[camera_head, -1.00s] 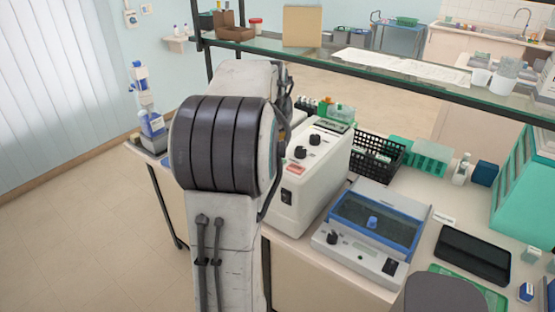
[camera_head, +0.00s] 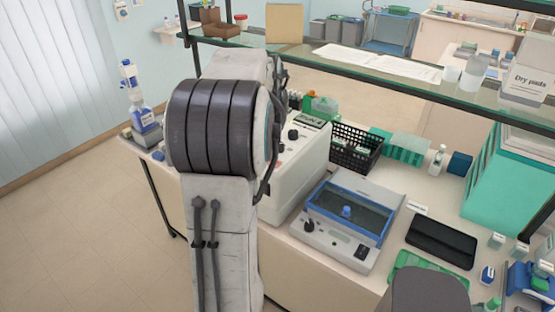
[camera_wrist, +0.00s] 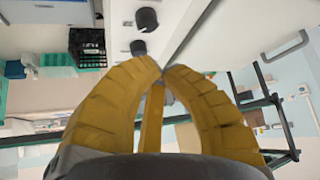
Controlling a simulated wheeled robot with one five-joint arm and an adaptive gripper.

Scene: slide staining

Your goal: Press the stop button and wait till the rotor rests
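A low grey-white machine (camera_head: 325,245) with a blue-framed clear lid (camera_head: 350,208) stands on the bench. The lid is down, and a blue hub (camera_head: 347,211) shows through it. Its front has a black knob (camera_head: 309,225) and a dark switch (camera_head: 361,252). A taller white machine (camera_head: 305,165) with black knobs stands to its left, partly hidden by my arm. I cannot make out a stop button or whether any rotor turns. My gripper (camera_wrist: 164,70) shows yellow fingers meeting at the tips, with nothing seen between them. Black knobs (camera_wrist: 147,20) on a white surface lie beyond the tips.
A black basket (camera_head: 355,148) and a green rack (camera_head: 401,148) stand behind the machines. A black tray (camera_head: 441,242) and a green mat (camera_head: 425,275) lie to the right. A glass shelf (camera_head: 400,85) spans above the bench.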

